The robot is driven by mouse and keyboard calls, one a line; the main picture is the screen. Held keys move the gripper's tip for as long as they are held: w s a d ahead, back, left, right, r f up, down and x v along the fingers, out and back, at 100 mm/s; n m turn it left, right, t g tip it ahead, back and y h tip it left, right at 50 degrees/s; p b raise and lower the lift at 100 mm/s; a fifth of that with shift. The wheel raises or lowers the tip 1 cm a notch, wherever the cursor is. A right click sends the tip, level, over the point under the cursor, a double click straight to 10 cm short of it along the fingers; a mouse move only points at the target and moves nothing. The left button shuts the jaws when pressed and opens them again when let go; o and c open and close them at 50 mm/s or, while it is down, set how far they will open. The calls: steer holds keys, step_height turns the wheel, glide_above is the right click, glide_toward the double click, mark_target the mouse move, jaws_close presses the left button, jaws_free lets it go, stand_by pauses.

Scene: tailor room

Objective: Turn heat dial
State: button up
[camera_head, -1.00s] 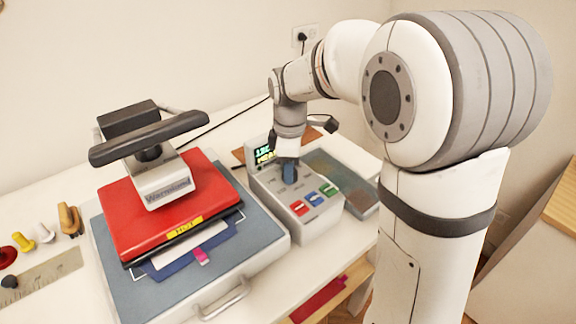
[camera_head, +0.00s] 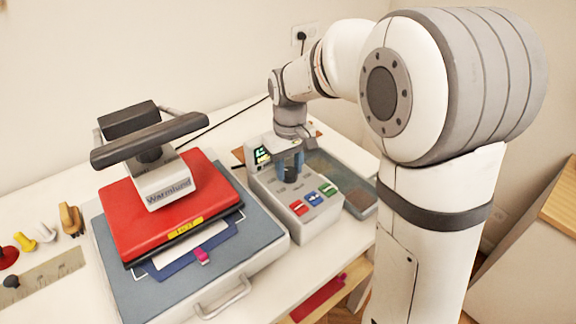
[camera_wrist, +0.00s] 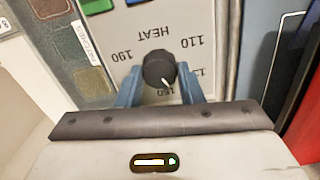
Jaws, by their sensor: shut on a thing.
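The black heat dial (camera_wrist: 160,68) is on a light grey panel marked HEAT, with 110, 150 and 190 around it. Its white pointer line faces toward the 150 side in the wrist view. My gripper (camera_wrist: 160,86) is shut on the dial, one blue finger on each side. In the head view the dial (camera_head: 290,174) shows between the blue fingers of my gripper (camera_head: 290,164), on top of the control box (camera_head: 318,222).
A heat press with a red upper plate (camera_head: 150,215) and grey base (camera_head: 250,258) stands left of the box. Red, blue and green buttons (camera_head: 314,198) lie in front of the dial. A swatch tray (camera_head: 362,196) is on the right.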

mark_target(290, 172)
steer(key=shift+s+f+m, duration=0.1)
steer(key=shift+s+m, duration=0.05)
steer(key=shift+m, duration=2.05)
steer(key=o, duration=1)
step_height(290, 172, up, 8)
